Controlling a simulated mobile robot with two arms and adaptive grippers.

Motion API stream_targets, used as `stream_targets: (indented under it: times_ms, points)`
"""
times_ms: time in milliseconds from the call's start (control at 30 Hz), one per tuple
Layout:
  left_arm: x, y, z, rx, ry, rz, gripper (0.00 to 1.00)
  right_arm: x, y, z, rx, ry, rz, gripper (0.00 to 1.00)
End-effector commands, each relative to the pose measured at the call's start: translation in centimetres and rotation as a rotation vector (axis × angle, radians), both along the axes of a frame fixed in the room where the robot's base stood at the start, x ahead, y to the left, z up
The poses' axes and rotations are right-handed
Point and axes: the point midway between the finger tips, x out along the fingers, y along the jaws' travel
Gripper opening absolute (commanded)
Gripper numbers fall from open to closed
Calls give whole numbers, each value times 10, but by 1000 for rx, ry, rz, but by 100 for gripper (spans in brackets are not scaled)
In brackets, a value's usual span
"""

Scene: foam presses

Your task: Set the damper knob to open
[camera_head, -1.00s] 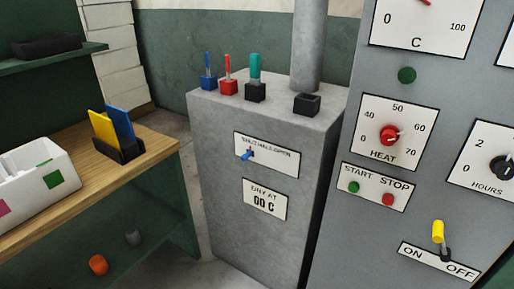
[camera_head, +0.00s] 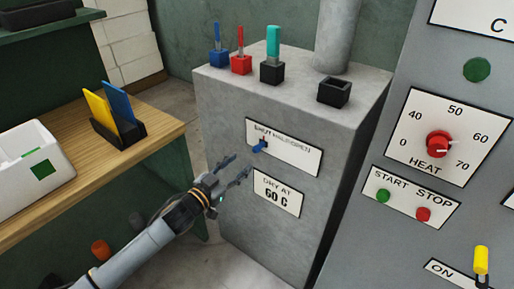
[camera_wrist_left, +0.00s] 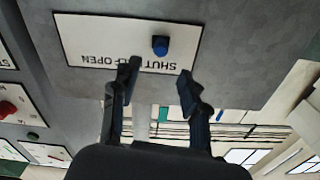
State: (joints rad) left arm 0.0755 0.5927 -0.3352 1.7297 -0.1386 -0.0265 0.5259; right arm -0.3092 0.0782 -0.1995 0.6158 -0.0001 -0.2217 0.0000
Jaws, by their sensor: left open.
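The blue damper knob (camera_head: 260,147) sits on a white label plate (camera_head: 300,157) on the front of the grey cabinet. It stands at the left end, by the word SHUT. My left gripper (camera_head: 237,166) is open and empty, low and left of the knob, apart from it. In the left wrist view the plate appears upside down. There the knob (camera_wrist_left: 160,45) lies beyond the fingertips of the left gripper (camera_wrist_left: 159,72), roughly between their lines, and one finger covers part of the lettering. My right gripper is not in view.
A "DRY AT 60 C" sign (camera_head: 279,193) is just below the plate. Coloured handles in blocks and an empty black holder (camera_head: 334,91) stand on the cabinet top. A wooden bench (camera_head: 165,127) is at left; a panel with a red HEAT knob (camera_head: 438,144) is at right.

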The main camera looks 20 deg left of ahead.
Motion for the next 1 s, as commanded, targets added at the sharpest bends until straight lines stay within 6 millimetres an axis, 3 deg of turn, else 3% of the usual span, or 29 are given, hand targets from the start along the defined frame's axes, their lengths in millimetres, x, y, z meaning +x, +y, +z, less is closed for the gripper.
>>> stream_targets:
  times_ms: [300, 500, 900, 933, 1000]
  points:
    - [58, -21, 2, -2, -2, 1, 45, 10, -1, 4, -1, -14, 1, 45]
    - [80, -29, 0, 0, 0, 1, 45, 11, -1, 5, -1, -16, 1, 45]
    - [87, -32, 0, 0, 1, -1, 45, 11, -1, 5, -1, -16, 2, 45]
    - [87, -32, 0, 0, 1, 0, 43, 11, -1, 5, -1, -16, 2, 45]
    - [87, -32, 0, 0, 1, 0, 29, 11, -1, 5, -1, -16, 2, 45]
